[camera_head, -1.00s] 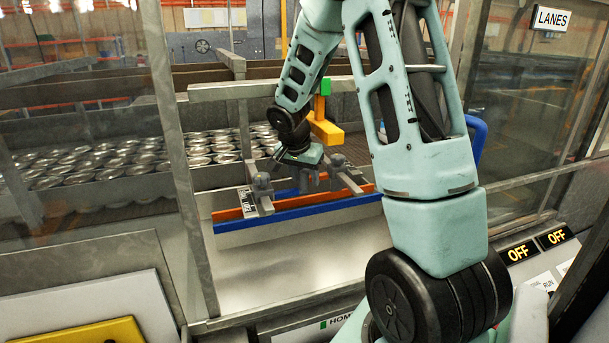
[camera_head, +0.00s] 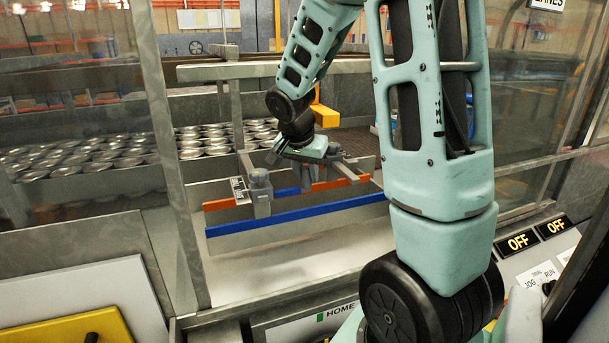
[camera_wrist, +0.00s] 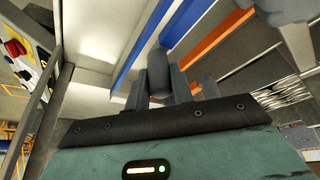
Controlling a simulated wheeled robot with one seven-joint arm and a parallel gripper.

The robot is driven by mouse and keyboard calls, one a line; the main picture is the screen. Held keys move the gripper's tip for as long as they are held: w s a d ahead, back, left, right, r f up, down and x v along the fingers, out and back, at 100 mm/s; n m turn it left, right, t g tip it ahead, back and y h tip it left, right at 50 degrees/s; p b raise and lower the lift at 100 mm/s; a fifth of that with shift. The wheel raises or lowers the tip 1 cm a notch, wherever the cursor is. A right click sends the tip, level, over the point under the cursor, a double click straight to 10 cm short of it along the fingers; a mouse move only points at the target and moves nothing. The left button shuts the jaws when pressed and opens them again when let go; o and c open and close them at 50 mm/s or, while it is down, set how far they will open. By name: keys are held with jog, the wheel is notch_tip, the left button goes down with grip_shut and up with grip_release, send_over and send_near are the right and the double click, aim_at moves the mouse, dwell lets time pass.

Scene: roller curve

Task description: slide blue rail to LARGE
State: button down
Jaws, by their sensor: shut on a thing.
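The blue rail (camera_head: 290,215) is a long bar in front of the orange rail (camera_head: 325,186), with a visible gap between them. My gripper (camera_head: 305,178) is over the rails, between two grey clamp blocks. In the wrist view its fingers (camera_wrist: 159,80) are shut on an upright grey rounded handle (camera_wrist: 158,66), beside the blue rail (camera_wrist: 141,42). The orange rail (camera_wrist: 215,42) lies to the right there. A small black-and-white label plate (camera_head: 239,190) sits by the left clamp block (camera_head: 260,192); its words are too small to read.
Many shiny round tins (camera_head: 100,153) stand behind at left. A yellow bracket (camera_head: 325,115) is behind my gripper. Metal frame posts (camera_head: 174,150) and clear panels surround the opening. A control panel with OFF displays (camera_head: 522,241) is at right. The pale surface before the blue rail is clear.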

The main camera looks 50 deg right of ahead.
jog(key=shift+s+a, duration=0.1)
jog(key=shift+s, duration=0.05)
jog(key=c, duration=1.2)
grip_release()
jog(key=shift+s+a, duration=0.1)
jog(key=shift+s, duration=0.05)
jog(key=shift+r, duration=0.25)
jog(key=b+v, duration=0.2)
jog(key=v, duration=1.5)
jog(key=shift+w+f, duration=0.1)
jog(key=shift+w, duration=0.1)
